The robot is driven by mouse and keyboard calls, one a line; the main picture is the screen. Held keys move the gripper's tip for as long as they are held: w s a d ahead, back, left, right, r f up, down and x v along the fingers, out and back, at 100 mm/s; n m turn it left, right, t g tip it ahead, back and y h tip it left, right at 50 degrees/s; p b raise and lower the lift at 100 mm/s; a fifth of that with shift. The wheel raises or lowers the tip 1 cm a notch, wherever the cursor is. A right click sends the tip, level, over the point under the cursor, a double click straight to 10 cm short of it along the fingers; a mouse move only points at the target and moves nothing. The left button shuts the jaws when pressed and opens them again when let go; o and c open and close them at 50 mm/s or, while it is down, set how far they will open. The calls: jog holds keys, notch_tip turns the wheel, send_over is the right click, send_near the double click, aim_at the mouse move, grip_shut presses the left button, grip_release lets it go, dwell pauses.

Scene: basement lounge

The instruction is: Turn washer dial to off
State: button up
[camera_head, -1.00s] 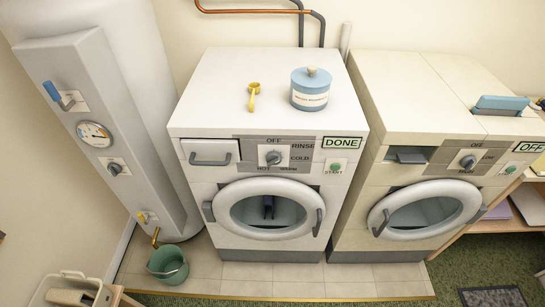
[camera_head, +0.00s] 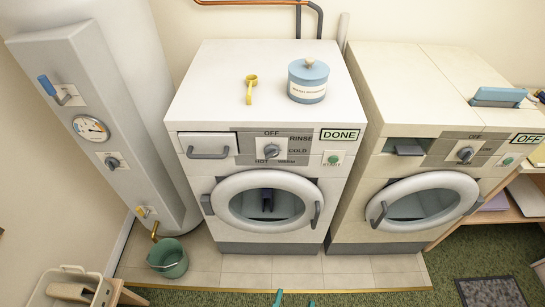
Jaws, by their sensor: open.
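The washer (camera_head: 200,105) is the white machine in the middle, with a DONE sign (camera_head: 339,135). Its grey dial (camera_head: 271,151) sits on the front panel below the word OFF. RINSE and COLD are to the dial's right and HOT is at its lower left. The dial's exact pointing direction is too small to tell. My gripper (camera_head: 294,300) shows only as two teal fingertips at the bottom edge. They are apart with nothing seen between them, well below and in front of the washer. The rest of my gripper is out of view.
A yellow scoop (camera_head: 250,90) and a blue lidded jar (camera_head: 308,81) stand on the washer. A dryer (camera_head: 350,190) with its own dial (camera_head: 465,154) stands at right. A heater tank (camera_head: 85,100) and green bucket (camera_head: 168,260) are at left. The front floor is clear.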

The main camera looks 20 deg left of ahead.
jog(key=w+a+r+m+t+y, duration=0.1)
jog(key=w+a+r, duration=0.15)
jog(key=w, duration=0.55)
jog(key=w+a+r+m+y, duration=0.1)
jog(key=w+a+m+y, duration=0.1)
jog(key=w+a, duration=0.35)
jog(key=m+y, duration=0.2)
send_near(273, 155)
jog(key=x, duration=0.9)
jog(key=shift+f, duration=0.1)
jog(key=c, duration=1)
